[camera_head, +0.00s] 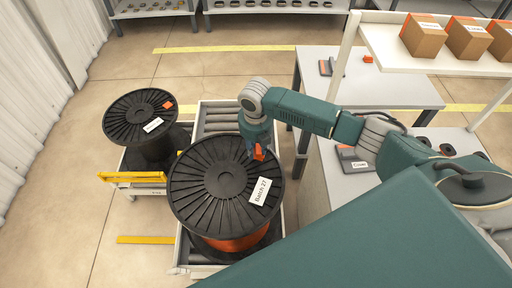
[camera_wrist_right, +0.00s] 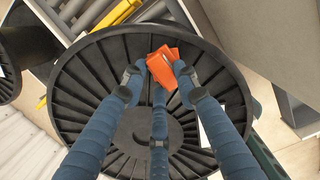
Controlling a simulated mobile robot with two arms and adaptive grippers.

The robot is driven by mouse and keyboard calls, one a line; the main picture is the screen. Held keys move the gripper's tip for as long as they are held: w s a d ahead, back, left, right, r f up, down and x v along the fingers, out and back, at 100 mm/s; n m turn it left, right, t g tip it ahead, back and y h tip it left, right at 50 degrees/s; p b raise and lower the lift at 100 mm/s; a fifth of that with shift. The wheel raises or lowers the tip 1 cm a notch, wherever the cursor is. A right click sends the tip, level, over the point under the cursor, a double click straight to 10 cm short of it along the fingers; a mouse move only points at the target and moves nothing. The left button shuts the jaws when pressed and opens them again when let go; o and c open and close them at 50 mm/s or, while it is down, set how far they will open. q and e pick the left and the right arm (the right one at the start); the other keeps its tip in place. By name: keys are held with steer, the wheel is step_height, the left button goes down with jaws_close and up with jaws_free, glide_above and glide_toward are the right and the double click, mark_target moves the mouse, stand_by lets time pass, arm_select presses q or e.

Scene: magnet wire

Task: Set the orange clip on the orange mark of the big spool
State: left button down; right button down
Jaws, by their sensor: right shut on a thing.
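The big spool (camera_head: 205,200) has a black ribbed top flange, a white "Batch 27" label and orange wire below. Its flange also fills much of the right wrist view (camera_wrist_right: 95,75). My right gripper (camera_head: 257,153) is over the flange's upper-right part, shut on the orange clip (camera_head: 259,152). The clip shows between the fingertips in the right wrist view (camera_wrist_right: 163,66). I cannot tell whether the clip touches the flange. I cannot make out the orange mark; the clip and fingers cover that part. My left gripper is out of view.
A smaller black spool (camera_head: 130,115) with an orange piece (camera_head: 168,105) on its rim stands at the left. A yellow bar (camera_head: 135,177) is in front of it. A grey table (camera_head: 390,90) and a shelf with cardboard boxes (camera_head: 425,38) are at the right.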

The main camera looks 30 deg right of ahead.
mark_target(256, 157)
steer(key=c, duration=1.3)
jaws_free()
steer(key=shift+f, duration=0.1)
step_height(256, 157, up, 12)
steer(key=s+b, duration=0.1)
steer(key=shift+a, duration=0.3)
steer(key=shift+s, duration=0.1)
